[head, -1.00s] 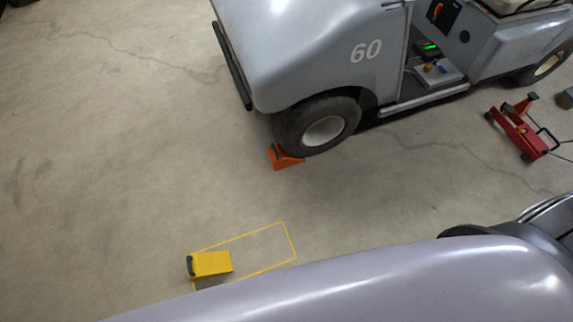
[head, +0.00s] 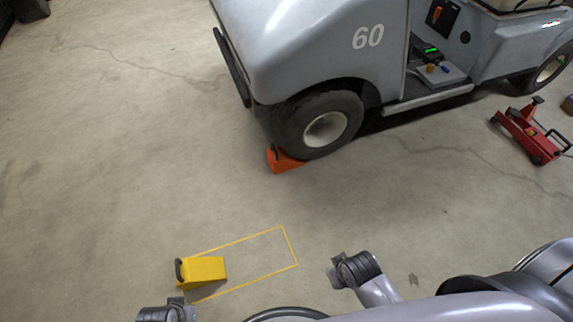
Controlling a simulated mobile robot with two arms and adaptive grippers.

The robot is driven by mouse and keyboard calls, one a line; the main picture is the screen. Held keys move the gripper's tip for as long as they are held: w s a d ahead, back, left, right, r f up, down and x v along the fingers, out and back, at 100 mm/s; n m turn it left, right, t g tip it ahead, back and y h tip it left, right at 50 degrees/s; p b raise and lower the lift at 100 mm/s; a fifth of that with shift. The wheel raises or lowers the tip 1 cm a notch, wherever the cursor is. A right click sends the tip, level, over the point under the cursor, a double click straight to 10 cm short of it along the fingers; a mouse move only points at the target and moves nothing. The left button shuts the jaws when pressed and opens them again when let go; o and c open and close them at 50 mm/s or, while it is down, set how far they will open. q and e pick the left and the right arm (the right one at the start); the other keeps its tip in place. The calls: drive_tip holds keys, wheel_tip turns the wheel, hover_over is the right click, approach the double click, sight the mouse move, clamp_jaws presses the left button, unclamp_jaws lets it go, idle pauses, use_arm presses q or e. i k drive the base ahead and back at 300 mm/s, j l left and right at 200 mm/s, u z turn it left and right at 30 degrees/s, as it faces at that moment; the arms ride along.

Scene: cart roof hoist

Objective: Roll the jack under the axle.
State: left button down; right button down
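The red floor jack (head: 525,132) stands on the floor at the right, beside the cart and clear of it, with its dark handle at its right end. The grey cart (head: 310,50) with number 60 fills the top. Its front wheel (head: 325,125) rests on the floor, and the axle behind it is hidden. My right gripper (head: 338,278) is over open floor at the lower middle, far from the jack. My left gripper (head: 168,309) is partly cut off at the bottom edge. Neither shows its fingers clearly.
An orange chock (head: 283,160) sits against the front wheel. A yellow chock (head: 204,270) lies at the left end of a yellow floor outline (head: 283,245). A brown object (head: 569,104) is at the right edge.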

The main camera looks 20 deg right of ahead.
sight(543, 149)
drive_tip(key=z, duration=2.7)
